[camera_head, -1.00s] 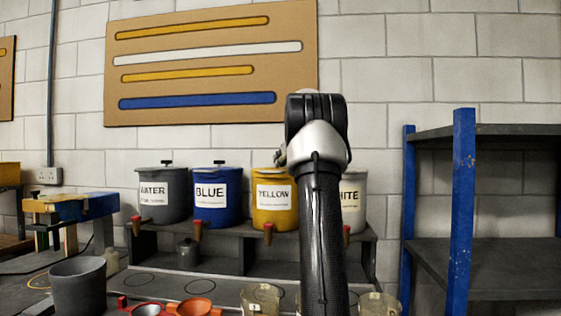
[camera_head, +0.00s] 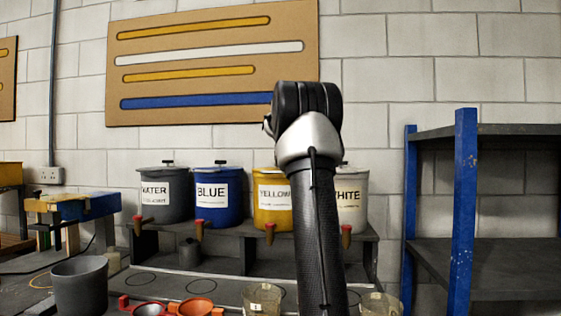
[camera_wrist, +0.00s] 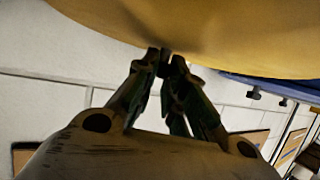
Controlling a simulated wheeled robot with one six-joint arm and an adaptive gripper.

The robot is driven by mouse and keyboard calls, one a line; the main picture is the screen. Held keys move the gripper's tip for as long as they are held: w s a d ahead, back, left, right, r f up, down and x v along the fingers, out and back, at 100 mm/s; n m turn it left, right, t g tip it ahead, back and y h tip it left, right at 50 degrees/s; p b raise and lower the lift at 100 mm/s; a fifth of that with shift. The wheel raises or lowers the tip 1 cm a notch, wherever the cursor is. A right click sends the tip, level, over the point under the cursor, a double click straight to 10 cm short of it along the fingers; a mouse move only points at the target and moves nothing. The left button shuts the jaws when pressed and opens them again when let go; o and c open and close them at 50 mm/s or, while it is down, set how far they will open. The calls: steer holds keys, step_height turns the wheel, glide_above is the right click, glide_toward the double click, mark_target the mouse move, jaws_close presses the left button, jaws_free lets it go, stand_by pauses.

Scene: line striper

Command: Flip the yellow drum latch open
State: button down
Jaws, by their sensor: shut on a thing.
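The yellow drum (camera_head: 272,205) stands on the shelf between the blue drum and the white drum. My arm covers its right side and upper right in the head view. In the wrist view the yellow drum (camera_wrist: 230,35) fills the top as a large curved surface. My gripper (camera_wrist: 165,55) has its fingertips drawn close together at the drum's edge. It is shut on a small part there, which I take for the latch; the fingertips hide it. The head view does not show my gripper, as my arm blocks it.
A grey drum (camera_head: 168,205), the blue drum (camera_head: 220,212) and the white drum (camera_head: 352,212) flank it. Taps stick out in front of the shelf (camera_head: 150,240). A grey bucket (camera_head: 80,285) and cups (camera_head: 262,298) stand below. A blue-posted rack (camera_head: 465,200) is at the right.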

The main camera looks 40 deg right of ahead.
steer(key=c, duration=1.5)
jaws_free()
steer(key=v, duration=1.2)
steer(key=shift+f, duration=0.15)
